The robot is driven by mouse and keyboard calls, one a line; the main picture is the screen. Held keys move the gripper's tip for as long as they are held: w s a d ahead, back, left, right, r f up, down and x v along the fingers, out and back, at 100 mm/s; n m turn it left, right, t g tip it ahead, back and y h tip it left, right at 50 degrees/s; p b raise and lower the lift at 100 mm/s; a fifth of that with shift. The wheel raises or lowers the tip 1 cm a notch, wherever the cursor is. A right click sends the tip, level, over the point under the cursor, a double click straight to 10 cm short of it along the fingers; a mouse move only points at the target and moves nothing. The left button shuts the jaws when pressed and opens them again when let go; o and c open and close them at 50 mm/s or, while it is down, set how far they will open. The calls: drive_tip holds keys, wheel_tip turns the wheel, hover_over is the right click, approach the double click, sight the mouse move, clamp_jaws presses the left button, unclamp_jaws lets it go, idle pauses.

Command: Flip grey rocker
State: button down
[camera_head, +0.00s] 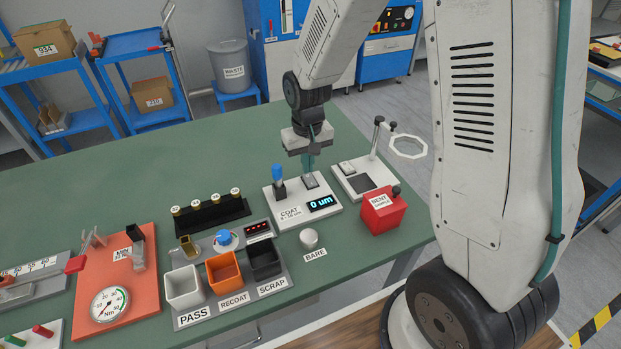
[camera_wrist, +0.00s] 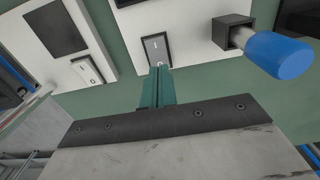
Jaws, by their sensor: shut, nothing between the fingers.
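The grey rocker (camera_head: 310,180) sits at the top right of the white coating gauge (camera_head: 291,213), beside its lit display reading 0 um. In the wrist view the rocker (camera_wrist: 156,48) shows the marks I and O. My gripper (camera_head: 308,167) points down just over the rocker, its teal fingers together and empty. In the wrist view the fingertips (camera_wrist: 161,72) lie at the rocker's O end and cover part of that edge. I cannot tell whether they touch it.
A blue-capped probe (camera_head: 278,178) stands left of the rocker. A second white unit (camera_head: 377,186) with its own pale rocker (camera_head: 347,168) and a ring lamp (camera_head: 409,146) is close on the right. A red box (camera_head: 382,214) stands in front. Green table (camera_head: 330,262) is clear nearer the front edge.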

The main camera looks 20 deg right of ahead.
sight(308, 176)
drive_tip(key=shift+f, duration=0.9)
idle(0.5)
drive_tip(key=shift+r, duration=3.5)
drive_tip(key=s+d+r, duration=0.1)
drive_tip(key=s+r, duration=0.7)
drive_tip(key=s, duration=0.5)
drive_tip(key=s+d+r+t, duration=0.1)
drive_tip(key=s+d+r, duration=0.1)
drive_tip(key=s+r, duration=0.7)
drive_tip(key=shift+s+d+r, duration=0.15)
drive_tip(key=shift+s+r, duration=0.15)
drive_tip(key=shift+s, duration=1.7)
